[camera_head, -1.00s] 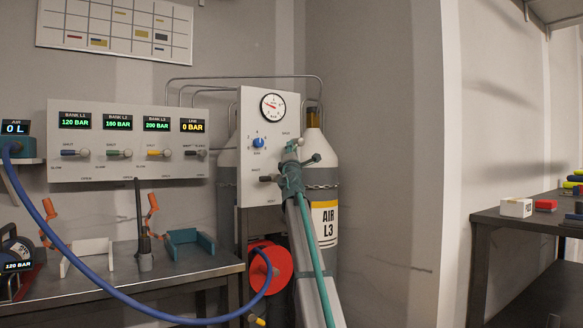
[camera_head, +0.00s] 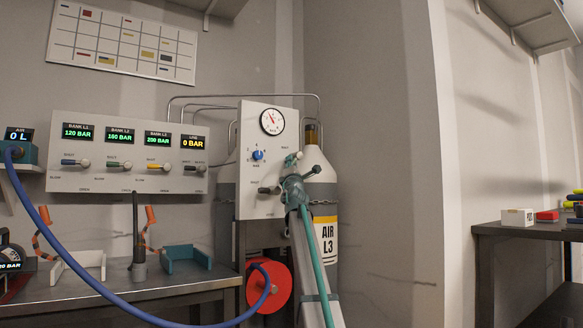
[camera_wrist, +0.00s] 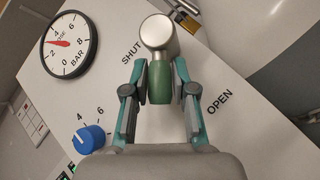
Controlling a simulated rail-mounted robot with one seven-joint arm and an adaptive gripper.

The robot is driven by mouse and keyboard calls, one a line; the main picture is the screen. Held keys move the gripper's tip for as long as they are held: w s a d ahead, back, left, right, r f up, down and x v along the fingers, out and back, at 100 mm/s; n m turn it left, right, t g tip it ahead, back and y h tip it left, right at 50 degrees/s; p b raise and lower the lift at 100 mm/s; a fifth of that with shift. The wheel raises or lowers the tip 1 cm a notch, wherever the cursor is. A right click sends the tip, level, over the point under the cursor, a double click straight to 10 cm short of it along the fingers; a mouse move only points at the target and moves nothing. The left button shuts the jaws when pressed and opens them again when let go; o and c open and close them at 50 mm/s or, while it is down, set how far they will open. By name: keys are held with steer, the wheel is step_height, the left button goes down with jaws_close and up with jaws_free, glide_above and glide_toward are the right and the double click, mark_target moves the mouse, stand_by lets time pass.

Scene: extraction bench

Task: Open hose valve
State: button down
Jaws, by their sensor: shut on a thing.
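The hose valve's handle, a green grip with a silver rounded end (camera_wrist: 158,75), stands out from a white panel in the wrist view. The panel is marked SHUT on the left of the handle and OPEN on the right. My gripper (camera_wrist: 160,83) has its two teal and grey fingers on both sides of the green grip and is shut on it. In the head view my gripper (camera_head: 293,180) is in front of the right side of the panel (camera_head: 250,200) and hides much of the valve. The round hose gauge (camera_head: 272,121) is above; its needle is off zero.
A grey cylinder marked AIR L3 (camera_head: 326,235) stands close behind. A red hose reel (camera_head: 270,288) is below. A metal bench (camera_head: 150,285) is to the left.

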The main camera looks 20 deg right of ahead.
steer(key=shift+f, duration=0.1)
steer(key=c, duration=0.9)
jaws_free()
steer(key=v, duration=1.2)
